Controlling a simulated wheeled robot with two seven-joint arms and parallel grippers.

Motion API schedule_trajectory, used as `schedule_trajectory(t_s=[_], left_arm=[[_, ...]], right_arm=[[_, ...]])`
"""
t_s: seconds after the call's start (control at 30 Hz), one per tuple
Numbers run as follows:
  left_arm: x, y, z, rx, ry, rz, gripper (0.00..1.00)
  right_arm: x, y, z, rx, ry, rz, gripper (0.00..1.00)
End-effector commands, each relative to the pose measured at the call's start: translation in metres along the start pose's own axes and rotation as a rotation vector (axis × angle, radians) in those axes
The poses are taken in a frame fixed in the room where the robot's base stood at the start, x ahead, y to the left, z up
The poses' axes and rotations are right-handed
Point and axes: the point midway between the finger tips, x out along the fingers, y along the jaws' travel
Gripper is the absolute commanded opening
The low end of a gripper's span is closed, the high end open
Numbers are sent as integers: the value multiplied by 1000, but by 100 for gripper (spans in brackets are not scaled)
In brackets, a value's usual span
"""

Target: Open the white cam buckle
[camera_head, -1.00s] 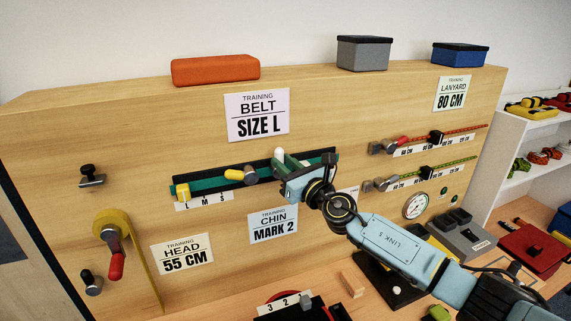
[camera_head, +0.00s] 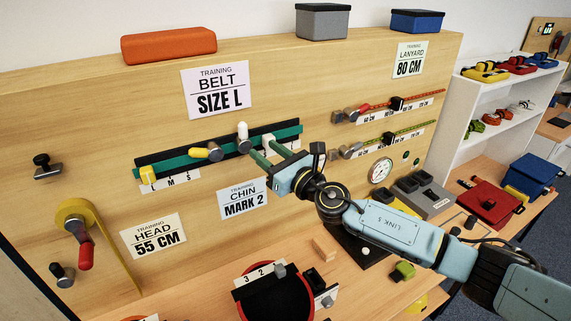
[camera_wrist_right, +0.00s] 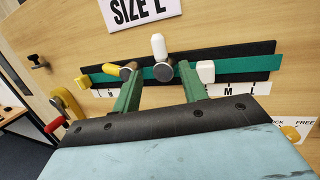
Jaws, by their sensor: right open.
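The white cam buckle has a white lever (camera_head: 242,131) standing upright above a grey round hub (camera_head: 244,147) on the green belt strap. In the right wrist view, the white lever (camera_wrist_right: 158,45) also points up, and the hub (camera_wrist_right: 163,71) sits between my finger tips in the picture. My right gripper (camera_head: 261,149) is open and empty, with its green fingers pointing at the board just right of the hub. It also shows in the right wrist view (camera_wrist_right: 160,66), its fingers spread. I see no contact with the lever. My left gripper is out of view.
A yellow-levered buckle (camera_head: 207,153) lies close on the left, its lever sideways. A white block (camera_wrist_right: 206,71) is on the strap close to the right finger. A yellow end block (camera_head: 147,176) is at the far left.

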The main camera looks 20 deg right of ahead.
Motion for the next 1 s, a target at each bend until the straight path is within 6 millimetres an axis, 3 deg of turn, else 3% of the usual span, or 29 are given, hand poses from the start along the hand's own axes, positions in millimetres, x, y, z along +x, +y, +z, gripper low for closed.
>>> schedule_trajectory(t_s=[0.1,0.33,1.0], left_arm=[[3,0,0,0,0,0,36],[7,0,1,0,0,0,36],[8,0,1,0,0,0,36]], right_arm=[[-26,0,-2,-2,3,0,43],[-56,0,-2,-1,1,0,43],[-66,3,-1,56,-5,-18,43]])
